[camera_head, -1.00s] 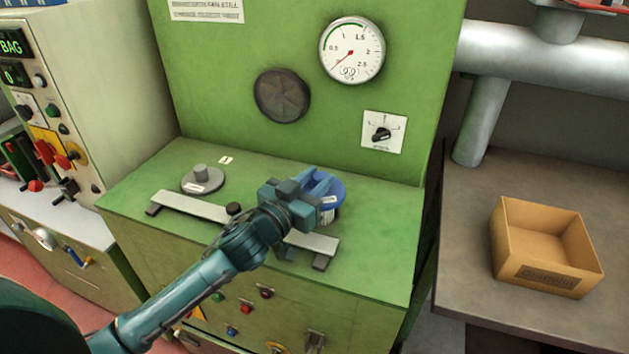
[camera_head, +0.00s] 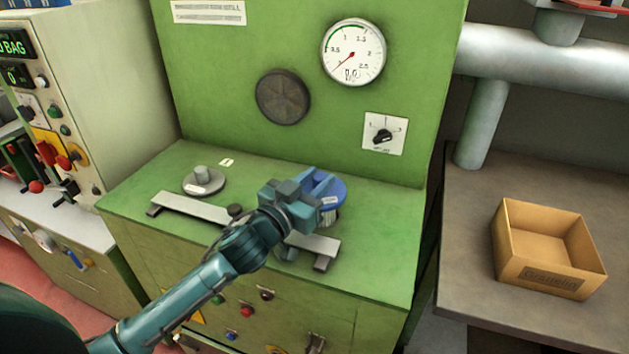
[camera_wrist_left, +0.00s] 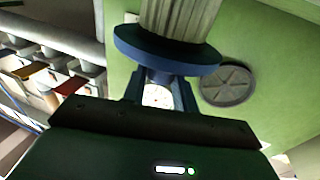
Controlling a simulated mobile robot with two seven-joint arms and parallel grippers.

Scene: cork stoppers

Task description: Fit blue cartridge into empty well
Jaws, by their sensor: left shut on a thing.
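The blue cartridge (camera_head: 334,188) shows in the head view over the right part of the green counter. In the left wrist view it is a blue disc (camera_wrist_left: 165,56) with a pale pleated body (camera_wrist_left: 178,18). My left gripper (camera_head: 318,188) is shut on the cartridge, its fingers (camera_wrist_left: 160,92) at the disc's plain face. A grey round lid with a knob (camera_head: 203,181) sits on the counter to the left. No empty well can be made out; the counter under the cartridge is hidden by it and my arm. My right gripper is not in view.
A flat metal bar (camera_head: 193,207) lies along the counter's front, partly behind my arm. A green panel with a gauge (camera_head: 353,52) and a round vent (camera_head: 283,97) rises behind. An open cardboard box (camera_head: 548,248) stands on the grey table at right.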

